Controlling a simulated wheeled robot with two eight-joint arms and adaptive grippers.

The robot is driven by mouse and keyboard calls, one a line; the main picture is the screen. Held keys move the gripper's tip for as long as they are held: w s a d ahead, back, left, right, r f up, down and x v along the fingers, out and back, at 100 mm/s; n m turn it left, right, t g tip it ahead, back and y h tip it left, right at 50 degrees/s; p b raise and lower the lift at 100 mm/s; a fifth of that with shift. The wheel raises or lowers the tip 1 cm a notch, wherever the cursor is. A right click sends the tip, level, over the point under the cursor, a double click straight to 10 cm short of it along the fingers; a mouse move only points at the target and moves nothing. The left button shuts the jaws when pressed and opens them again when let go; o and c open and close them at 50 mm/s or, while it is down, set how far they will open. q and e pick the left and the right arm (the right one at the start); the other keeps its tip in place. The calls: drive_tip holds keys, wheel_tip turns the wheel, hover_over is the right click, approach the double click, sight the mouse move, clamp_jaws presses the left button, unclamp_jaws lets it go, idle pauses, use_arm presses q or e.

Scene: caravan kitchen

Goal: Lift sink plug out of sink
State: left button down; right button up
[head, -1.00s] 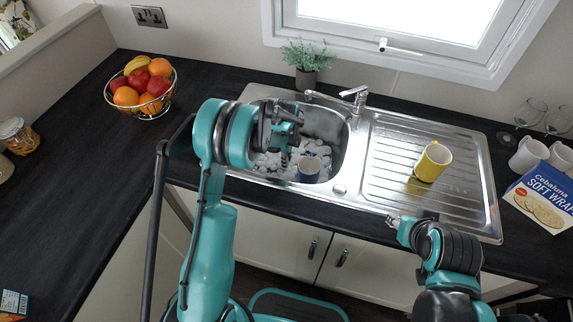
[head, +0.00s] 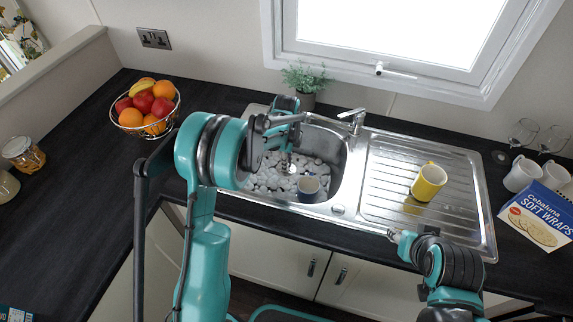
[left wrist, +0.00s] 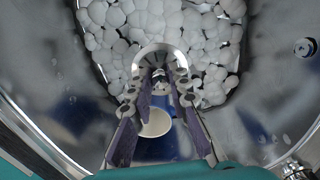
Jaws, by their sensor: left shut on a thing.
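The sink (head: 335,150) is a steel bowl with white foam (head: 262,180) in it. My left gripper (head: 288,150) points down into the bowl, above the foam. In the left wrist view its two fingers (left wrist: 164,82) are closed on a shiny metal piece, the sink plug (left wrist: 158,52); it also shows below the fingers in the head view (head: 288,168). Foam surrounds the plug in the picture, and I cannot tell its exact height. My right gripper (head: 394,236) is by the front edge of the drainer; its finger opening is too small to tell.
The tap (head: 353,117) and a potted plant (head: 303,84) are behind the sink. A fruit basket (head: 146,108) is left; a wraps box (head: 538,216) is right.

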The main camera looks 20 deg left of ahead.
sight(284, 174)
use_arm(q)
drive_tip(key=s+r+p, duration=0.3)
drive_tip(key=r+p, duration=0.3)
drive_tip(key=r, duration=0.4)
drive_tip(key=shift+r+p, duration=0.3)
drive_tip(key=shift+r, duration=0.05)
